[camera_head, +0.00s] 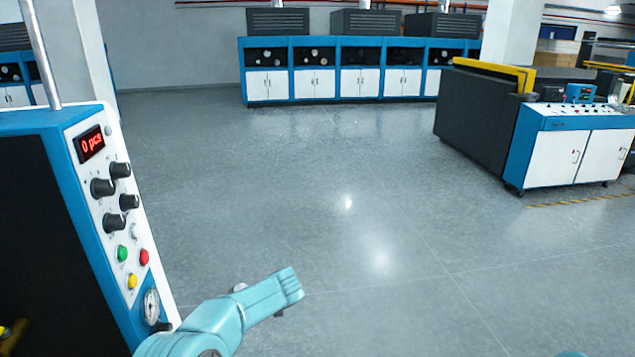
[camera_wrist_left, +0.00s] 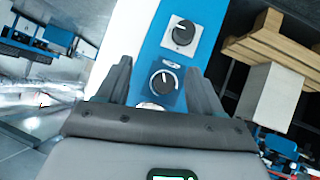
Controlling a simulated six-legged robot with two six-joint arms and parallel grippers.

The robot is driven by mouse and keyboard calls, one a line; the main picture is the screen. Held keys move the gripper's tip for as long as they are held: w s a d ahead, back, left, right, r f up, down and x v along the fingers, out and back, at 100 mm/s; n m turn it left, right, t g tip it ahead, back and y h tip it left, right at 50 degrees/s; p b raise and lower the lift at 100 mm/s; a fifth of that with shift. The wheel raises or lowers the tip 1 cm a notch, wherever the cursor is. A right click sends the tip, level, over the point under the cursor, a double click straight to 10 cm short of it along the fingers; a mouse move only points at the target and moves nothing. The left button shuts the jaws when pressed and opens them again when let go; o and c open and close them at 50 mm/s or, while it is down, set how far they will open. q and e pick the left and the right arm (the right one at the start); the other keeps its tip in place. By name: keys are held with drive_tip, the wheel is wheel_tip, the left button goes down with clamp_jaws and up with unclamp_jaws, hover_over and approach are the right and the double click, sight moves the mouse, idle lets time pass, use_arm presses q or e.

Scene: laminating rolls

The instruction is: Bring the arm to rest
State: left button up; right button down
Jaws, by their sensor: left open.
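My left arm (camera_head: 225,322) comes in at the bottom of the head view, its teal link pointing right over the floor, just right of a control panel (camera_head: 88,175). I cannot make out its fingers there. In the left wrist view my left gripper (camera_wrist_left: 157,68) is open, its two dark fingers spread. A black knob (camera_wrist_left: 164,79) on a blue and white panel shows between the fingers. I cannot tell how far off it is, and nothing seems held. My right gripper is not in view.
A blue and white machine (camera_head: 570,150) stands at the right. Blue cabinets (camera_head: 340,69) line the back. The grey floor (camera_head: 330,200) between is clear.

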use_arm(q)
wheel_tip(320, 180, down, 11)
drive_tip(key=w+a+m+t+h, duration=0.1)
drive_tip(key=m+t+h, duration=0.1)
drive_tip(key=m+t, duration=0.65)
drive_tip(key=s+d+f+m+h, duration=0.5)
drive_tip(key=s+d+f+h, duration=0.1)
drive_tip(key=s+d+f, duration=0.15)
drive_tip(key=s+d+f+m+g+h, duration=0.1)
drive_tip(key=s+d+m+g+h, duration=0.1)
drive_tip(key=s, duration=1.1)
drive_tip(key=s+d+f+m+g+h, duration=0.2)
drive_tip(key=s+d+g, duration=0.4)
drive_tip(key=s, duration=0.7)
drive_tip(key=m+h, duration=0.1)
drive_tip(key=h, duration=0.1)
drive_tip(key=shift+d+f+h, duration=0.3)
drive_tip(key=shift+w+m, duration=0.15)
drive_tip(key=shift+m, duration=0.1)
drive_tip(key=c, duration=0.4)
drive_tip(key=shift+c, duration=0.2)
drive_tip(key=shift+a, duration=0.1)
